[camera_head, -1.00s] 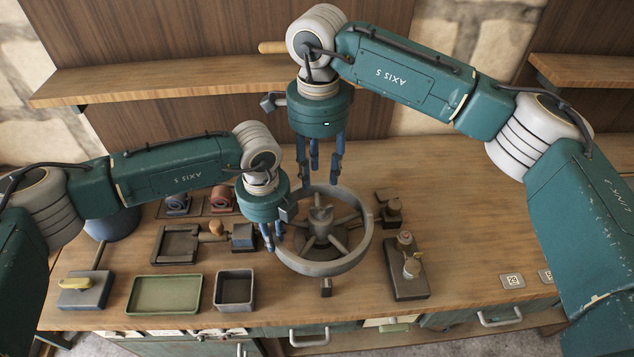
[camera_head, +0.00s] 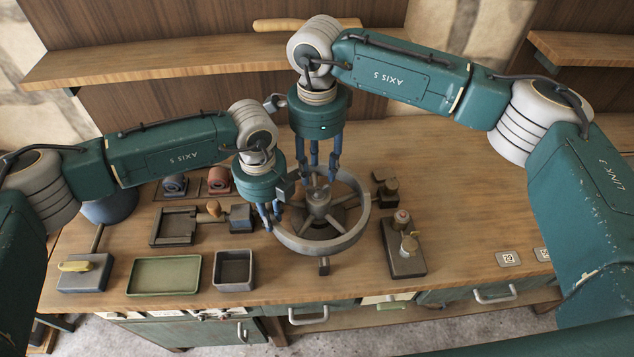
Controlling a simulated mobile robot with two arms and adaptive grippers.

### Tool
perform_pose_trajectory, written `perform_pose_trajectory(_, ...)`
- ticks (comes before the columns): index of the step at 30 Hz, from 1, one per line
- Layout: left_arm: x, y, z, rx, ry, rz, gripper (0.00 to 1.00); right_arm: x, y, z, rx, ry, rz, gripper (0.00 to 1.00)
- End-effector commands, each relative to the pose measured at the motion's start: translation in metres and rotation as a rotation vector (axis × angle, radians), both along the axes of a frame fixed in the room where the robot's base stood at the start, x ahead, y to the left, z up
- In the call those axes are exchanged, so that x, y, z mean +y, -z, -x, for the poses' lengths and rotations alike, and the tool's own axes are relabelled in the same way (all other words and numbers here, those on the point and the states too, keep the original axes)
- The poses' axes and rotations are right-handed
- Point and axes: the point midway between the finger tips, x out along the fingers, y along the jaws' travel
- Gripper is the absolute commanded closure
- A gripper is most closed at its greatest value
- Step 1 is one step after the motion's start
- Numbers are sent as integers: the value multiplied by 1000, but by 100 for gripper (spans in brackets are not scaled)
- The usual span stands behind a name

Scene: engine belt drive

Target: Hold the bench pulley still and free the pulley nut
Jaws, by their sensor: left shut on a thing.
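The bench pulley (camera_head: 358,231) is a grey spoked wheel lying flat on a mount at the middle of the bench. Its hub with the pulley nut (camera_head: 318,195) rises at the centre; the nut's details are too small to make out. My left gripper (camera_head: 270,218) is shut on the pulley's rim at its left side. My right gripper (camera_head: 322,172) points down just above the hub, its fingers apart, with nothing visible between them. Whether its fingertips touch the nut cannot be told.
A green tray (camera_head: 164,291) and a grey square bin (camera_head: 218,284) stand at the front left. A block with fittings (camera_head: 408,265) stands right of the pulley. A blue-grey block with a yellow handle (camera_head: 97,273) is at far left.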

Motion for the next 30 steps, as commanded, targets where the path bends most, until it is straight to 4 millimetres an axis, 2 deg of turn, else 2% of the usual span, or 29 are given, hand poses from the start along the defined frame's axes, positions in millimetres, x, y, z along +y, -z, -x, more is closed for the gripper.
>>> perform_pose_trajectory(1, -9, -5, -3, -11, 6, 22, 100, 0, 11, 1, 4, 0, 0, 63)
perform_pose_trajectory(9, -9, -5, -3, -11, 6, 22, 100, 0, 53, 0, 1, 1, -1, 63)
perform_pose_trajectory(15, -9, -5, -2, -11, 6, 22, 100, 0, 64, 0, 0, 1, 0, 63)
perform_pose_trajectory(22, -9, -5, -2, -11, 6, 22, 100, 0, 65, 0, -1, 0, 0, 63)
perform_pose_trajectory(23, -9, -5, -2, -11, 6, 22, 100, 0, 65, 0, -1, 0, 0, 65)
perform_pose_trajectory(28, -9, -5, -2, -11, 6, 22, 100, 0, 64, 0, -2, 0, -1, 99)
perform_pose_trajectory(30, -9, -5, -2, -11, 6, 22, 100, 0, 64, -1, -3, 0, -2, 100)
